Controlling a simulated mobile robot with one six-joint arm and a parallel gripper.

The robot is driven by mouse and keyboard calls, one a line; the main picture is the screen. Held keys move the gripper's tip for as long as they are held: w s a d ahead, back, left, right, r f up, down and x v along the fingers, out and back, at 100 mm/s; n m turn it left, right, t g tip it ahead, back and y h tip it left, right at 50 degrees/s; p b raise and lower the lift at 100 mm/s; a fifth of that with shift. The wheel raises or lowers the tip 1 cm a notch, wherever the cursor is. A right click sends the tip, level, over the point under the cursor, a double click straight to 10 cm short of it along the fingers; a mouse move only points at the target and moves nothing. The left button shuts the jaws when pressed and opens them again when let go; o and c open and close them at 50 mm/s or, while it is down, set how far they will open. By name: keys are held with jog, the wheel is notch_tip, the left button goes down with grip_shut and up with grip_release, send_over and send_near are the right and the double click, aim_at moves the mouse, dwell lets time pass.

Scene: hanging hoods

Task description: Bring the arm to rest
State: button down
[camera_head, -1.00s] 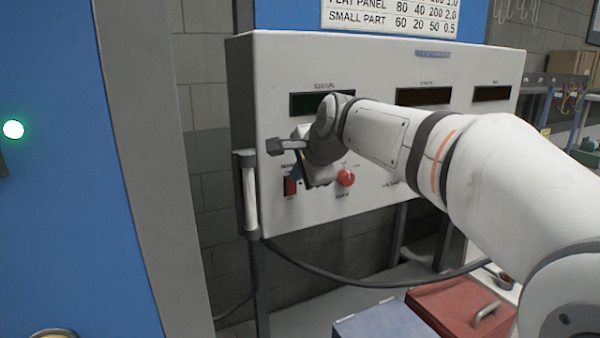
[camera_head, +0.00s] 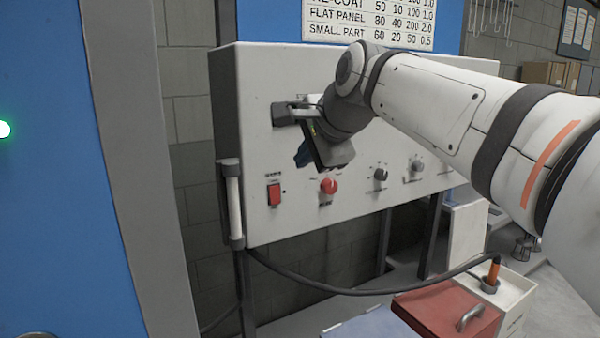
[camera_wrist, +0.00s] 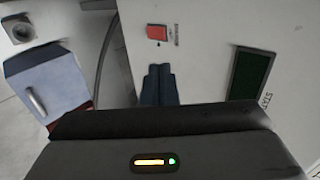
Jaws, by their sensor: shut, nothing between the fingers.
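My arm (camera_head: 430,105) reaches in from the right, in front of a white control panel (camera_head: 290,225). My gripper (camera_head: 303,155) is in front of the panel, above a red rocker switch (camera_head: 274,194) and a red knob (camera_head: 328,186). In the wrist view its dark blue fingers (camera_wrist: 158,72) are together with nothing between them. The red switch (camera_wrist: 157,33) shows just beyond the fingertips, and a dark green display (camera_wrist: 250,74) is to the right. In the head view the arm hides the panel's displays. I cannot tell the exact gap to the panel.
Grey knobs (camera_head: 380,174) sit right of the red one. A white-handled bar (camera_head: 234,205) stands at the panel's left edge. Below are a red lidded box (camera_head: 445,308), a white box (camera_head: 512,300) and a black cable (camera_head: 340,291).

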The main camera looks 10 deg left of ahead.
jog(key=shift+s+d+r, duration=0.2)
jog(key=shift+r, duration=0.2)
jog(key=s+d+f+n+g+h, duration=0.1)
jog(key=s+d+f+n+h, duration=0.1)
jog(key=s+d+f, duration=0.4)
jog(key=s+d+f+n+g+h, duration=0.2)
jog(key=s+d+f+n, duration=0.3)
jog(key=f, duration=1.1)
jog(key=s+d+f+n+g+h, duration=0.1)
jog(key=s+d+f+n+g, duration=0.1)
jog(key=s+d+f, duration=0.6)
notch_tip(320, 180, down, 3)
jog(key=d+n, duration=0.1)
jog(key=d, duration=0.1)
jog(key=shift+s+d+n+h, duration=0.3)
jog(key=shift+s+d+h, duration=0.1)
jog(key=shift+s+r, duration=0.1)
